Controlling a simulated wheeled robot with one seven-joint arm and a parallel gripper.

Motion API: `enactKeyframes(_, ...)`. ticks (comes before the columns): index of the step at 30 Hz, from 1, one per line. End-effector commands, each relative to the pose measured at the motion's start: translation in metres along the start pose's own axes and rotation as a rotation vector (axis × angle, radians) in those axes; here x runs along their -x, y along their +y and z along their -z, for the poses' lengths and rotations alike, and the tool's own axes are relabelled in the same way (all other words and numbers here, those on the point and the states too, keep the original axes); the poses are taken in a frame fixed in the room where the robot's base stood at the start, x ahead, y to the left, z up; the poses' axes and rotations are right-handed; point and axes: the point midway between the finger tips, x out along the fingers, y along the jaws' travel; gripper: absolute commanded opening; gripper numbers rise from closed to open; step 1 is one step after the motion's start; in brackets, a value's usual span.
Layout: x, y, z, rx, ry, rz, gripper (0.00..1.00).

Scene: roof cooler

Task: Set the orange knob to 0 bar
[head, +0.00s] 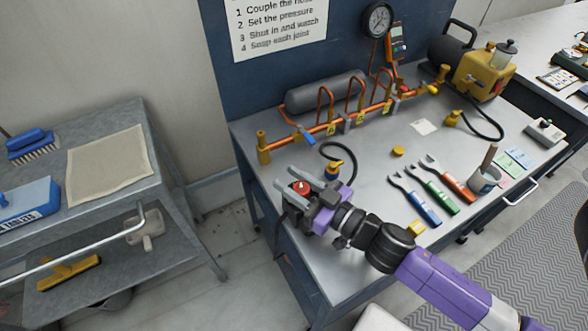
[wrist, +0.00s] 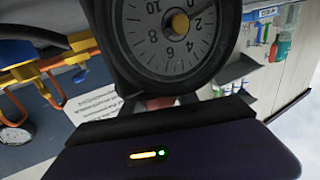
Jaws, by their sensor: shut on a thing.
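The orange knob (head: 301,187) shows as a red-orange disc with a pale mark, between the fingers of my gripper (head: 281,177) at the left front corner of the bench. My gripper is shut on it. In the wrist view, a small orange patch of the knob (wrist: 157,102) shows beneath a large black gauge (wrist: 112,45). The gauge face has a yellow hub and printed numbers, with 10, 8, 6, 4 and 2 readable. A thin dark needle seems to point up and right, near the 2. Its exact reading is unclear, and the top of the dial is cut off.
A copper pipe manifold (head: 345,122) and grey cylinder (head: 326,92) stand along the bench's back. Several colored-handled tools (head: 433,190) lie to the right of my arm. A yellow pump (head: 484,72) is at the far right. A grey shelf cart (head: 150,150) stands left, across a floor gap.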

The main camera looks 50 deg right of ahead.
Motion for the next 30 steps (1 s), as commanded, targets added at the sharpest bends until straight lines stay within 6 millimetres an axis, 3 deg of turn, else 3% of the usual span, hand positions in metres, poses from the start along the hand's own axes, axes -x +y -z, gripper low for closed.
enactKeyframes(15,0.0012,-0.0096,0.0002,0.001,-0.005,0.341,0.00)
enactKeyframes(30,0.0021,-0.0114,-0.0022,0.001,-0.004,0.413,0.00)
